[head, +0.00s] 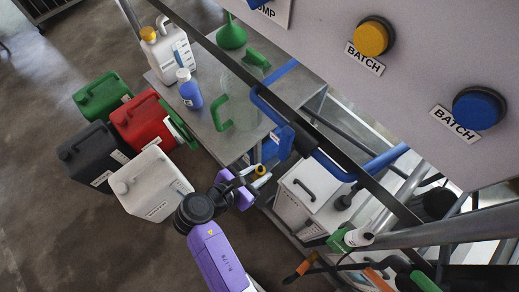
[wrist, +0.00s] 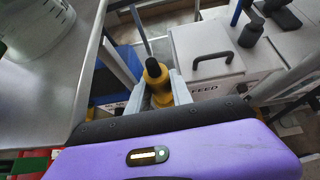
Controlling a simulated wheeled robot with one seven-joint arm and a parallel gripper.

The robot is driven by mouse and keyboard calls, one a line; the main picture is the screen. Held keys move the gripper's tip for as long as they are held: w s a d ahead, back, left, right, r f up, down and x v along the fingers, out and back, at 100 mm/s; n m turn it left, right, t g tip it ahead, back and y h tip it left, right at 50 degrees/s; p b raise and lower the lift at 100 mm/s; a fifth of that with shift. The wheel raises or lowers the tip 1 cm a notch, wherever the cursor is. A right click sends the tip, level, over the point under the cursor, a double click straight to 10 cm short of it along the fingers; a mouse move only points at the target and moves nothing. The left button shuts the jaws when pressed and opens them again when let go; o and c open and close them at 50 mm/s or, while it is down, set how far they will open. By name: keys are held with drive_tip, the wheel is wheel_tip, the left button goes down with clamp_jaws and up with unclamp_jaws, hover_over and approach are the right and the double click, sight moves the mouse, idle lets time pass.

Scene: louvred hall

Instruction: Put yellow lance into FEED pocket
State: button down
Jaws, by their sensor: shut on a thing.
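My gripper (head: 250,183) is shut on the yellow lance (wrist: 158,84), which has a black tip on its top end. In the wrist view the lance stands between the two grey fingers; its lower part is hidden by my gripper. In the head view only a small yellow end of the lance (head: 261,170) shows. A white box (wrist: 194,55) with a black handle bears the label FEED (wrist: 204,89) on its front. It lies just right of the lance in the wrist view, apart from it. I cannot make out the pocket opening itself. The box also shows in the head view (head: 303,215).
Several jerrycans stand on the floor to the left, the white one (head: 152,186) nearest. Blue pipes (head: 375,163) and a dark rail cross above the box.

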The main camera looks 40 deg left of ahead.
idle(0.3)
drive_tip(key=c, duration=1.1)
unclamp_jaws()
drive_tip(key=shift+o, duration=0.2)
drive_tip(key=shift+f, duration=0.1)
drive_tip(key=r+p, duration=0.2)
drive_tip(key=shift+s+r+p, duration=0.15)
drive_tip(key=shift+s+p, duration=0.25)
drive_tip(key=r+p, duration=0.1)
drive_tip(key=s+r+p, duration=0.1)
drive_tip(key=p, duration=0.1)
drive_tip(key=s+r+p, duration=0.1)
drive_tip(key=r+p, duration=0.1)
drive_tip(key=shift+s, duration=0.25)
